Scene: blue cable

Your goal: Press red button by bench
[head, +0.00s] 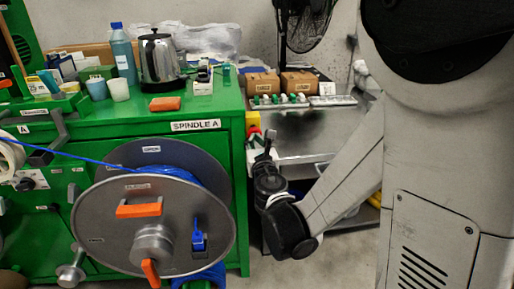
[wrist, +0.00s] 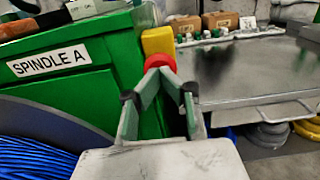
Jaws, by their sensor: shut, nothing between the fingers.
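The red button (wrist: 160,61) sits on a yellow box (wrist: 157,40) at the right corner of the green bench (wrist: 98,54). In the head view, the yellow box (head: 252,118) and a bit of red show just right of the bench's SPINDLE A label. My gripper (wrist: 158,74) is shut and empty, its fingertips converging right at the button's lower edge and covering part of it. I cannot tell whether they touch it. In the head view, my gripper (head: 268,137) is beside the bench corner, close to the button.
A large cable spool (head: 110,215) with blue cable stands in front of the bench. A kettle (head: 158,60) and a blue bottle (head: 122,52) stand on the bench top. A metal table (wrist: 260,70) with cardboard boxes (head: 298,82) lies to the right of the bench.

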